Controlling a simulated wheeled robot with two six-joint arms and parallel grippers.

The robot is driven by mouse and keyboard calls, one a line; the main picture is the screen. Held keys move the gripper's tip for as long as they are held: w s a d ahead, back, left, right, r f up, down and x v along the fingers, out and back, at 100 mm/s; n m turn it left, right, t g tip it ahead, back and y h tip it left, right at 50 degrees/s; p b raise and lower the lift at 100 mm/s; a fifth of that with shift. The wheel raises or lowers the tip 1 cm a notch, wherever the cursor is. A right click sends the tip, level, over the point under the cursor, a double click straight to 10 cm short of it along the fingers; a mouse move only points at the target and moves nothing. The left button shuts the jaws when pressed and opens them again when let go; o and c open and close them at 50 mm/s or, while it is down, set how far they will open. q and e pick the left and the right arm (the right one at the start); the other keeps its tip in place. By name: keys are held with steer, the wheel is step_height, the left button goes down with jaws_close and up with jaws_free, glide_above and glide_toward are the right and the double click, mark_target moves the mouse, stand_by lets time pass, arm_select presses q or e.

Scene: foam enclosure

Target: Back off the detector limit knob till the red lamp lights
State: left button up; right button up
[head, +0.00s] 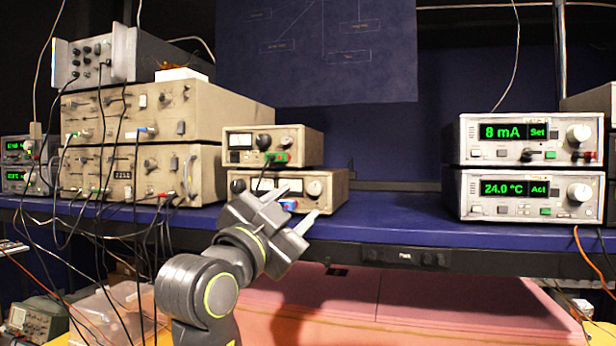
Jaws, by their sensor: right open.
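My right gripper (296,206) is open and empty, in front of two stacked small beige units at the middle of the shelf. The upper unit (304,146) has a meter, a large black knob (264,142) and a green connector. The lower unit (333,188) has meter windows, and my gripper covers part of its front. A blue and red piece shows between the fingers. Contact with the unit cannot be told. No label marks the detector limit knob readably, and I cannot make out a lit red lamp. My left gripper is not in view.
Large beige instruments (225,108) with many hanging cables stand at left. Two display units reading 8 mA (480,152) and 24.0 °C (480,209) stand at right. The blue shelf (400,222) is clear between them. Pink foam (430,310) lies below.

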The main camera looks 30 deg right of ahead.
mark_target(313, 191)
steer(key=p+x, duration=0.2)
steer(key=x, duration=0.2)
steer(key=shift+r, duration=0.15)
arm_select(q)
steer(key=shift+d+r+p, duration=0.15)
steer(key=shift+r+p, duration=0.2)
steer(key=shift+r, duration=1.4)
arm_select(e)
steer(key=shift+w+d+r, duration=0.1)
steer(key=shift+w+d, duration=0.25)
steer(key=shift+d, duration=0.25)
jaws_close()
steer(key=shift+n+t+b, duration=0.5)
steer(key=shift+n+b, duration=0.15)
steer(key=shift+n, duration=0.15)
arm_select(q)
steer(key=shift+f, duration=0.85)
arm_select(e)
steer(key=shift+n+t, duration=0.3)
steer(key=shift+n, duration=0.5)
jaws_free()
steer(key=shift+s, duration=0.1)
